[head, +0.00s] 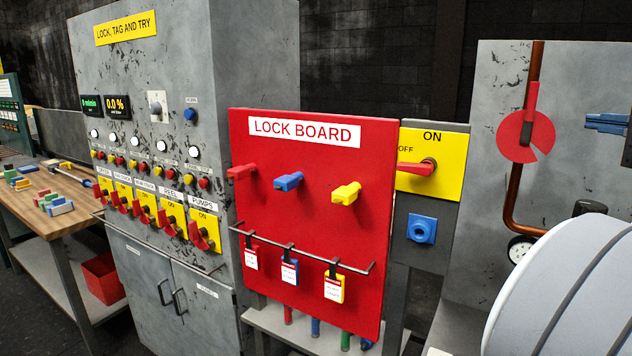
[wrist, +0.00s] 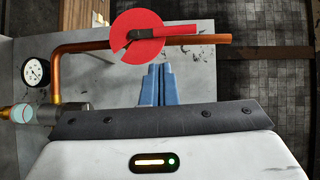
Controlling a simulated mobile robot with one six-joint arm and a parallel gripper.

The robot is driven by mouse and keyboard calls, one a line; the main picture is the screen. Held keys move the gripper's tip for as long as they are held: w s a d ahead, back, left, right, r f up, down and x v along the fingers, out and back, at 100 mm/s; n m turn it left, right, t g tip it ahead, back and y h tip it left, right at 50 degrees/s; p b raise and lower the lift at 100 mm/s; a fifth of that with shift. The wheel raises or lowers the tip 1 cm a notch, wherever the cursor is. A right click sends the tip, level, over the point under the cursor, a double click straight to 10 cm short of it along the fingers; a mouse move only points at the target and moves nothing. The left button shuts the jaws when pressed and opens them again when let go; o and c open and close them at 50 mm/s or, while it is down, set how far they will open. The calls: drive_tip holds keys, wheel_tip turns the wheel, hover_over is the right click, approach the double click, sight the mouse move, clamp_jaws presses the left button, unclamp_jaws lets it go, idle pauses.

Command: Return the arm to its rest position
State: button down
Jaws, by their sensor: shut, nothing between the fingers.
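My gripper (head: 607,123) shows at the right edge of the head view, its blue fingers together and empty, pointing left. In the wrist view my gripper (wrist: 158,84) has both blue fingers side by side with nothing between them. Beyond the fingertips is a red disc with a notch and a red handle (wrist: 137,38) on a copper pipe (wrist: 85,46). The same red disc (head: 525,136) stands left of the fingers in the head view. The picture does not settle whether the fingers are clear of the grey panel behind. Most of the arm is out of view.
A red lock board (head: 310,220) with colored locks and tags stands mid-view. A yellow switch plate (head: 450,165) is right of it. A grey cabinet (head: 255,60) and a wooden bench (head: 75,215) stand left. A round gauge (wrist: 35,72) is beside the pipe.

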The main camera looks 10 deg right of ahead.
drive_tip(key=w+a+f+n+g+y, duration=0.3)
drive_tip(key=w+a+f+n+g, duration=0.1)
drive_tip(key=a+f, duration=0.75)
drive_tip(key=w+a+f+n+g+y, duration=0.25)
drive_tip(key=w+a+f+g, duration=0.2)
drive_tip(key=a+f, duration=0.7)
drive_tip(key=s+a+f+n+g+h, duration=0.1)
drive_tip(key=s+a+f+n+g, duration=0.2)
drive_tip(key=s+a+f+n, duration=0.3)
drive_tip(key=s+a+f+n+g+h, duration=0.2)
drive_tip(key=s+a+f+n, duration=0.4)
drive_tip(key=a+f, duration=0.4)
drive_tip(key=shift+s+a+f+n+g, duration=0.25)
drive_tip(key=shift+a+f+n+g, duration=0.15)
drive_tip(key=shift+f+n+g, duration=0.1)
drive_tip(key=shift+d+h, duration=0.1)
drive_tip(key=shift+h, duration=0.15)
